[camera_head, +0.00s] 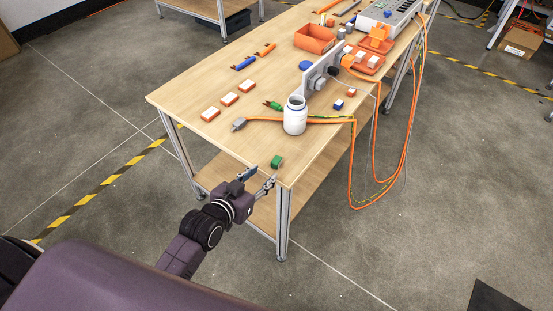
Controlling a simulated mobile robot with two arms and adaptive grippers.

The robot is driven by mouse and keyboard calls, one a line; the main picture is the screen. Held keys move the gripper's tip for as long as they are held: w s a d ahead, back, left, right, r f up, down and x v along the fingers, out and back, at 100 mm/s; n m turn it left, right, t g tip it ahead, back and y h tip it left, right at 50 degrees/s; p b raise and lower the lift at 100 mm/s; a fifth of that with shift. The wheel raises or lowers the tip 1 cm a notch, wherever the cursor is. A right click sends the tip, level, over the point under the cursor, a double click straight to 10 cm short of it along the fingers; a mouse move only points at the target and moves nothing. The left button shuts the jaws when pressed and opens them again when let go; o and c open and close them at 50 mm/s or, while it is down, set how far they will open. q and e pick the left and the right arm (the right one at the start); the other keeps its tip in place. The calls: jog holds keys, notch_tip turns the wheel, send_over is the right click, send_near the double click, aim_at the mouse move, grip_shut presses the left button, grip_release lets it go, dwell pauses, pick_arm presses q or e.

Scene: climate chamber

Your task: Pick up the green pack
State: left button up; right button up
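The green pack (277,162) is a small green block lying on the wooden table (222,133) near its front corner. My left gripper (259,178) is at the front edge of the table, just short of the green pack and slightly to its left in the picture. Its two fingers are spread apart with nothing visible between them. The pack shows clear of the fingers. Whether the fingertips are above or level with the tabletop is hard to tell. My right gripper is not in view.
A white jar (295,115) stands behind the pack, with a grey connector (239,125) and orange cable beside it. Several red-and-white blocks (229,99) lie to the left. An upright grey panel (322,66) and an orange bin (315,39) are farther back.

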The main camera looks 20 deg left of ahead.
aim_at(274, 163)
pick_arm(q)
jog(key=shift+w+d+f+p, duration=0.2)
jog(key=shift+w+d, duration=0.15)
jog(key=shift+w, duration=0.85)
jog(key=shift+w+d+f+p, duration=0.15)
jog(key=shift+w+d+f, duration=0.2)
jog(key=shift+w, duration=0.85)
jog(key=shift+w+d+f+p, duration=0.15)
jog(key=shift+w+d, duration=0.25)
jog(key=shift+w, duration=0.8)
jog(key=shift+r, duration=0.1)
jog(key=shift+c, duration=0.4)
jog(key=c, duration=0.8)
